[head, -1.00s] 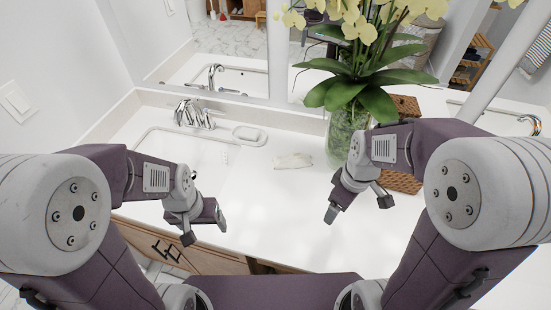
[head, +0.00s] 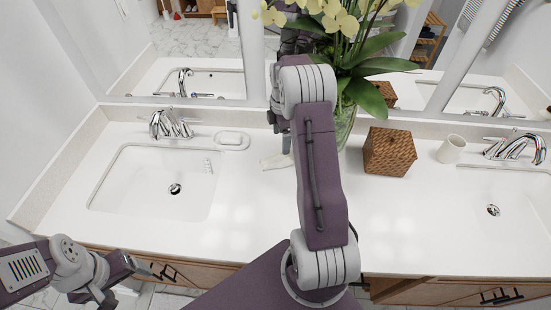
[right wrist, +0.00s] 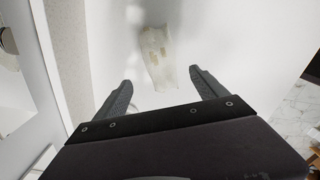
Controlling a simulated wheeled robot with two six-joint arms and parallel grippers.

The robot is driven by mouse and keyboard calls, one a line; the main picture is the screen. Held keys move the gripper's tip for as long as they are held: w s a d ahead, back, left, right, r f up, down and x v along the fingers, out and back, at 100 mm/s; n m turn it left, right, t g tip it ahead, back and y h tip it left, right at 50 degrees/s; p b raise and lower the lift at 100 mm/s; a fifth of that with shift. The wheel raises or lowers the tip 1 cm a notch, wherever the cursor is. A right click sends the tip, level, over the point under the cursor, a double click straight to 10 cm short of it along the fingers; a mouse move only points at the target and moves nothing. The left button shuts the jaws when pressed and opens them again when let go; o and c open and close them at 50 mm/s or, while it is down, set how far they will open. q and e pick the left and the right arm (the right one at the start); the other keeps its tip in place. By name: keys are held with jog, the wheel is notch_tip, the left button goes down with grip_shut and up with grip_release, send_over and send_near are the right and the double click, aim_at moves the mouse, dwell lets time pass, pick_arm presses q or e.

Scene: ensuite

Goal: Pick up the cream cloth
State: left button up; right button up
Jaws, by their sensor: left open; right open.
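The cream cloth (head: 271,162) lies on the white counter right of the soap dish, partly hidden by my right arm in the head view. In the right wrist view the cloth (right wrist: 158,58) lies crumpled and lengthwise just beyond the fingertips, roughly centred between them. My right gripper (right wrist: 161,78) is open and empty over the counter, pointing down at the cloth, apart from it as far as I can see. In the head view my right gripper (head: 286,148) is mostly hidden behind its arm. My left gripper (head: 118,283) is open and empty at the lower left, in front of the counter.
A left sink (head: 150,190) with a chrome faucet (head: 170,124) and a soap dish (head: 232,140) are left of the cloth. A glass vase (head: 344,130) with orchids, a woven box (head: 389,151) and a white cup (head: 451,149) stand to the right. The front middle counter is clear.

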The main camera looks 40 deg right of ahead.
aim_at(280, 156)
jog(key=shift+f, duration=0.35)
jog(key=shift+w+a+f+p, duration=0.1)
jog(key=shift+a+f+p, duration=0.1)
jog(key=shift+f, duration=0.45)
jog(key=shift+a+f+p, duration=0.1)
jog(key=shift+f+p, duration=0.05)
jog(key=shift+f, duration=0.45)
jog(key=shift+w+f, duration=0.1)
jog(key=shift+f, duration=0.2)
jog(key=f, duration=0.2)
jog(key=f+p, duration=0.1)
jog(key=f, duration=0.2)
jog(key=shift+s+d, duration=0.15)
jog(key=shift+s, duration=0.05)
jog(key=shift+w+f, duration=0.1)
jog(key=shift+f, duration=0.05)
jog(key=c, duration=1.4)
notch_tip(280, 156, up, 18)
jog(key=shift+r+b, duration=0.1)
jog(key=shift+b, duration=0.5)
